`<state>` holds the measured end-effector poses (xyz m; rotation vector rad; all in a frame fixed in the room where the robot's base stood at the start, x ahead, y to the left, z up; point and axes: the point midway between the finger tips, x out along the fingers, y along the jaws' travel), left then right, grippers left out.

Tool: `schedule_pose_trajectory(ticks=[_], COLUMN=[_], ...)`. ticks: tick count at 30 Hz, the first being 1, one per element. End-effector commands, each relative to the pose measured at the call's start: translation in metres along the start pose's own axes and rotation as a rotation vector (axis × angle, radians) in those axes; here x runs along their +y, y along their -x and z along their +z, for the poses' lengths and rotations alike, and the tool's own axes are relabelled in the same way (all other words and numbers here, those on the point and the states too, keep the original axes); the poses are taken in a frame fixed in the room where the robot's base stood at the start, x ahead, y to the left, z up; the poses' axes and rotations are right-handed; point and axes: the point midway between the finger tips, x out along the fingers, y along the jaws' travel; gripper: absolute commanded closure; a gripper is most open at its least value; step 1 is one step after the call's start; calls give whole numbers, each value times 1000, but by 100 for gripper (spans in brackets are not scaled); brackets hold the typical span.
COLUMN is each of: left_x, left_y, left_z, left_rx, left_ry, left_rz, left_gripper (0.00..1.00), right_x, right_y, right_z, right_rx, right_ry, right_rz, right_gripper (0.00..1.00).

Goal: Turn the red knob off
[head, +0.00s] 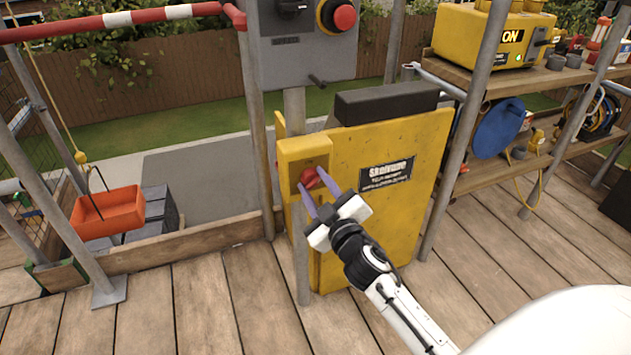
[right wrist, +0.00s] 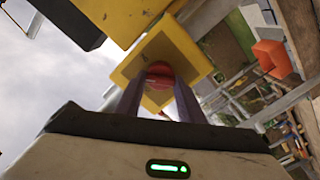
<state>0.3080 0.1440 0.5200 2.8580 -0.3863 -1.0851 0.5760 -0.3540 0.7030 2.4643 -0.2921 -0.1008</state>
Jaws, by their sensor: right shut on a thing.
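The red knob (head: 311,178) sits on the upper left front of a yellow machine (head: 405,150) with a black label. My right gripper (head: 316,190) reaches it from the lower right, its two purple fingers on either side of the knob. In the right wrist view the red knob (right wrist: 160,74) shows between the fingertips of my right gripper (right wrist: 159,88), in front of a yellow plate. The right gripper is shut on the knob. The knob's pointer marking is too small to read. My left gripper is in neither view.
A grey control box (head: 305,45) with a red button stands above the machine. A scaffold pole (head: 467,130) stands at its right. An orange bucket (head: 107,211) hangs at left. A wooden shelf (head: 530,150) at right holds a yellow unit reading ON. The plank floor in front is clear.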

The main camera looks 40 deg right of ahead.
Motion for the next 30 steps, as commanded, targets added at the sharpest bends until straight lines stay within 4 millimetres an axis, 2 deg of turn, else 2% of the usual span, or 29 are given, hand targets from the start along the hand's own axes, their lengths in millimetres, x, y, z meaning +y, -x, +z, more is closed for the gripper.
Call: schedule_pose_trajectory(ticks=[18, 30], left_x=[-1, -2], left_y=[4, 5], left_z=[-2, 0], left_rx=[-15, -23], left_ry=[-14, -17], left_rz=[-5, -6], left_gripper=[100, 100], right_x=[-3, -4], right_y=[0, 0], right_z=[0, 1], right_rx=[1, 1], right_ry=[580, 842], right_rz=[-1, -1], right_gripper=[88, 88])
